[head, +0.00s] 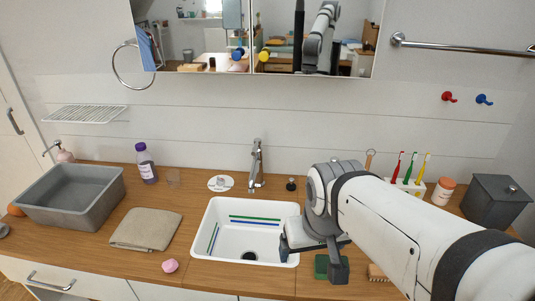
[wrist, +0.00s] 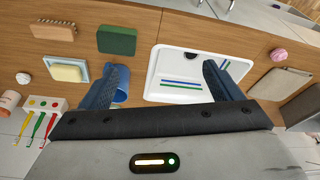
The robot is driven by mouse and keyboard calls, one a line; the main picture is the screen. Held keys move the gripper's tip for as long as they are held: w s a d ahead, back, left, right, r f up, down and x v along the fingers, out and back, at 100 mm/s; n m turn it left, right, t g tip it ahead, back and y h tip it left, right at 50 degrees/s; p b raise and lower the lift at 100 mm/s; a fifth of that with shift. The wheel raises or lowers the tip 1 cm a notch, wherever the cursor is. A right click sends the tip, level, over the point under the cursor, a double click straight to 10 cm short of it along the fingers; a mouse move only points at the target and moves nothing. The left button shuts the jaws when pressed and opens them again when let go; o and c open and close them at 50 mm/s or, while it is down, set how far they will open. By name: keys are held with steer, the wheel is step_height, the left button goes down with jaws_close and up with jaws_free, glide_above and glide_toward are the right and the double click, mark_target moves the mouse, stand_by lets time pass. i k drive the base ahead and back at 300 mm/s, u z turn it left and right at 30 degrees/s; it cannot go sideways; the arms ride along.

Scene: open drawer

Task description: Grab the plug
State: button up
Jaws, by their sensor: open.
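A small dark piece with a knob, which looks like the plug (head: 291,185), stands on the counter behind the sink, right of the tap. I cannot make it out in the wrist view. The white sink (head: 205,226) has a dark round drain (head: 249,256) at its front; the drain also shows in the wrist view (wrist: 191,54). My gripper (head: 312,256) is open and empty above the sink's right front, in front of the plug and apart from it. In the wrist view my gripper (wrist: 165,72) has its fingers spread over the sink and a blue cup (wrist: 121,84).
A green sponge (wrist: 117,40), a brush (wrist: 53,31) and a soap dish (wrist: 84,70) lie right of the sink. The tap (head: 256,165) rises behind it. A toothbrush holder (head: 408,186) stands at the back right. A towel (head: 146,228) and grey basin (head: 82,208) are left.

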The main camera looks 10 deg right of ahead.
mark_target(291, 186)
steer(key=u, duration=0.05)
steer(key=k, duration=0.55)
steer(key=z, duration=2.6)
steer(key=k, duration=0.7)
steer(key=u, duration=1.95)
steer(key=i, duration=1)
steer(key=u, duration=0.05)
